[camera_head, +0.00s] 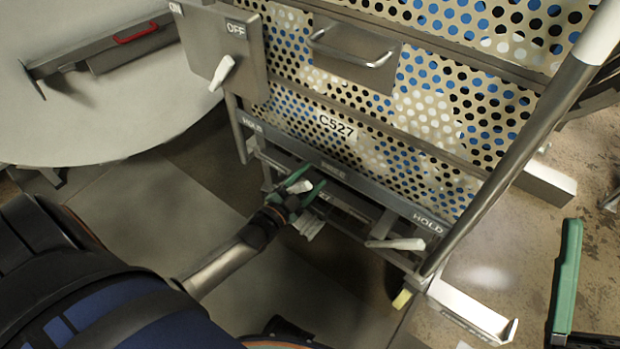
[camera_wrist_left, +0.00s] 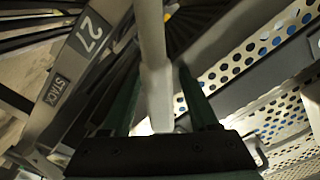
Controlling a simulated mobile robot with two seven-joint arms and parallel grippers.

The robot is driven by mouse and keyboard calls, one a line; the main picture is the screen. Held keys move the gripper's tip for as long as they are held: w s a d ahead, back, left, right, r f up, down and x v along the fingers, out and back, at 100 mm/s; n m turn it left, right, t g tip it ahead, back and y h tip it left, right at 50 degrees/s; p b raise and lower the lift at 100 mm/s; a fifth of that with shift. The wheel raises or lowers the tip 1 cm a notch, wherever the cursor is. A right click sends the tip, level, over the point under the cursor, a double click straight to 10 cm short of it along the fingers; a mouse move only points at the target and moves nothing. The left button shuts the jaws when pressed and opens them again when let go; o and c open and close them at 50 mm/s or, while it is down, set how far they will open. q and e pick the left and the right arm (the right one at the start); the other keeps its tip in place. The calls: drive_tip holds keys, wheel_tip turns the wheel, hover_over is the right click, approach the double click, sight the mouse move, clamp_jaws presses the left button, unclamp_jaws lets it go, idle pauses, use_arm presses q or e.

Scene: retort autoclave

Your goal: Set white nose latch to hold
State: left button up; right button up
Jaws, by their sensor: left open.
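The cart C527 (camera_head: 395,150) has a grey lower rail (camera_head: 365,184) with HOLD lettered near each end and a smaller, blurred label mid-rail. My left gripper (camera_head: 299,187) is open below the rail's left half, with a white piece between its green fingers in the head view. In the left wrist view, a pale bar (camera_wrist_left: 154,75) lies between the open fingers (camera_wrist_left: 160,85); I cannot tell whether they touch it. A white lever (camera_head: 396,244) sticks out below the right HOLD label. I cannot tell which white part is the nose latch. My right gripper (camera_head: 567,275) shows only one green finger.
A grey box (camera_head: 215,50) marked ON and OFF carries a white lever (camera_head: 224,72) above left. A large round pale door (camera_head: 95,110) with a red handle (camera_head: 135,34) stands at left. A slanted bar (camera_head: 510,165) rises at the cart's right. Floor shows beneath my left arm.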

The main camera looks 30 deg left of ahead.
use_arm(q)
drive_tip(key=shift+c, duration=0.2)
clamp_jaws()
idle(1.1)
